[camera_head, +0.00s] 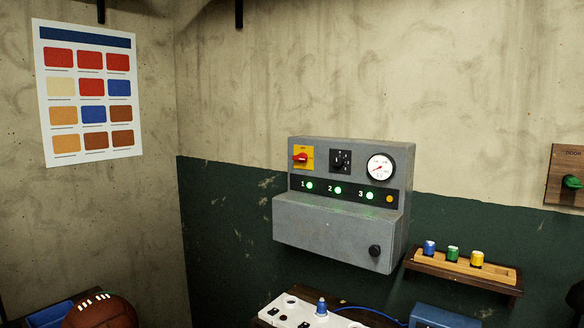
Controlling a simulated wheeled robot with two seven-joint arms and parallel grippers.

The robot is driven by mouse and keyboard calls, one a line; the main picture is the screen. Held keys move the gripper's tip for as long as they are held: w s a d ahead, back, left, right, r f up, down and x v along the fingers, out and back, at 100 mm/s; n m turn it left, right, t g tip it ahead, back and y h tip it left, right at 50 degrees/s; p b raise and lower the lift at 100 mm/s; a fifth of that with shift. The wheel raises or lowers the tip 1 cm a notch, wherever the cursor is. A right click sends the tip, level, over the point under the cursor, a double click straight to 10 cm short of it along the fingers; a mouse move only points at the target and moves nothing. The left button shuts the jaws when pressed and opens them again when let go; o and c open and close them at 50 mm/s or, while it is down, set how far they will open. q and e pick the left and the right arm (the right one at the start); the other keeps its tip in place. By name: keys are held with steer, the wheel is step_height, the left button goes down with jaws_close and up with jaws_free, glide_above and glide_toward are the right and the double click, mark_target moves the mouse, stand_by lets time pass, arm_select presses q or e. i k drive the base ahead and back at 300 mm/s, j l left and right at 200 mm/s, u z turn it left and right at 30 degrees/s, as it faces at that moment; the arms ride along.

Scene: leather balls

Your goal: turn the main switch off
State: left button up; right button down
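The main switch appears to be the red knob (300,158) on a yellow plate, at the upper left of a grey control box (325,232) on the wall. Its red handle looks turned roughly sideways, but it is too small to read its marked position. Three green lamps (337,190), numbered 1 to 3, are lit below it. A black rotary selector (340,160) and a round gauge (380,167) sit to its right. Neither of my grippers can be made out in this view.
A wooden shelf (512,290) with blue, green and yellow pieces is right of the box. A white board (306,312) with a blue plug (322,306) lies below. A brown ball (100,312) is at lower left. A green door knob (571,182) is at far right.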

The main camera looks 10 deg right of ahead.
mark_target(302, 158)
steer(key=i+j+z, duration=0.85)
steer(key=i+j, duration=0.1)
steer(key=i, duration=0.1)
